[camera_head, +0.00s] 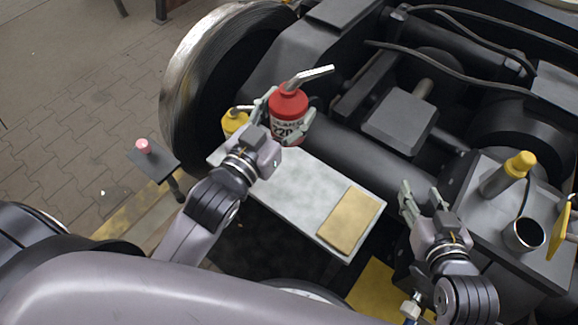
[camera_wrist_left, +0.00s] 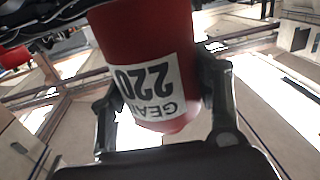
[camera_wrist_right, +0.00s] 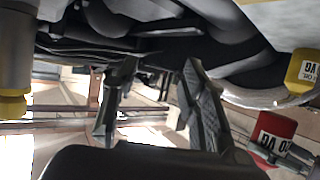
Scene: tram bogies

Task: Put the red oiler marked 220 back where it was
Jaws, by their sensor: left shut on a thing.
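The red oiler (camera_head: 289,108), with a grey spout and a white label reading 220, is in my left gripper (camera_head: 286,122). Its fingers are closed on both sides of the body. It is held upright at the left end of a grey metal board (camera_head: 300,188); I cannot tell whether its base touches the board. In the left wrist view the red oiler (camera_wrist_left: 150,65) sits between the fingers, its label upside down in the picture, reading GEAR 220. My right gripper (camera_head: 424,202) is open and empty to the right of the board; its fingers (camera_wrist_right: 155,100) stand apart.
A yellow oiler (camera_head: 234,121) stands close beside my left gripper, partly hidden. A tan pad (camera_head: 349,219) covers the board's right end; its middle is clear. A grey box top (camera_head: 481,215) at right bears a yellow-capped cylinder (camera_head: 507,174) and a dark cup (camera_head: 523,236).

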